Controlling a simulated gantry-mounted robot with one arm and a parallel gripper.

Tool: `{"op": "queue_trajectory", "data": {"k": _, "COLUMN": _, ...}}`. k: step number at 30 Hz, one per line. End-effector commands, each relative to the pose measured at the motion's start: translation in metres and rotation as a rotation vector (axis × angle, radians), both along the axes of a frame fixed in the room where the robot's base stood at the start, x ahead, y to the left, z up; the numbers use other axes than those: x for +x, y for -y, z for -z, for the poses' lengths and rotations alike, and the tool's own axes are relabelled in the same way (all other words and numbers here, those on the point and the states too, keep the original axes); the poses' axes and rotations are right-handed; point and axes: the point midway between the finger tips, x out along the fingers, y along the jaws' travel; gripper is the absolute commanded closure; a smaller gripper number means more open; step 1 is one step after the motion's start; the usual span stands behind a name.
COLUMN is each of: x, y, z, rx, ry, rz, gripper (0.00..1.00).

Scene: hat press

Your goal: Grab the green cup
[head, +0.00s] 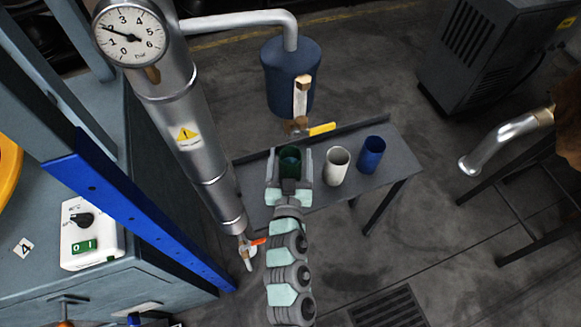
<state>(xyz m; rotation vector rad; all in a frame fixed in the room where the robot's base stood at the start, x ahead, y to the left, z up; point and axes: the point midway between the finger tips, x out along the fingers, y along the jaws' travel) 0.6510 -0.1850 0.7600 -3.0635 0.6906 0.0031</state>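The green cup (290,156) stands on a small dark table (399,176), left of two other cups. My gripper (288,165) reaches in from below, with one finger on each side of the green cup. The gripper's palm hides the cup's lower part. Whether the fingers touch the cup I cannot tell.
A white cup (336,167) and a blue cup (371,156) stand to the right on the table. A blue tank (290,75) with a yellow-handled valve (321,129) hangs behind it. A thick steel pipe (188,120) with a gauge (131,35) rises at left.

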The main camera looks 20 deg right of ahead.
Motion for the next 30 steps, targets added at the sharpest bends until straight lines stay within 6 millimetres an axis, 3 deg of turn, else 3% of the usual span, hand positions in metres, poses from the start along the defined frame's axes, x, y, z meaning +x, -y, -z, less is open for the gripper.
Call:
{"op": "queue_trajectory", "data": {"k": 27, "x": 0.0001, "y": -0.0002, "z": -0.0011, "rx": -0.001, "ry": 0.002, "rz": -0.001, "gripper": 1.0}}
{"op": "queue_trajectory", "data": {"k": 30, "x": 0.0001, "y": -0.0002, "z": -0.0011, "rx": -0.002, "ry": 0.001, "rz": -0.001, "gripper": 1.0}}
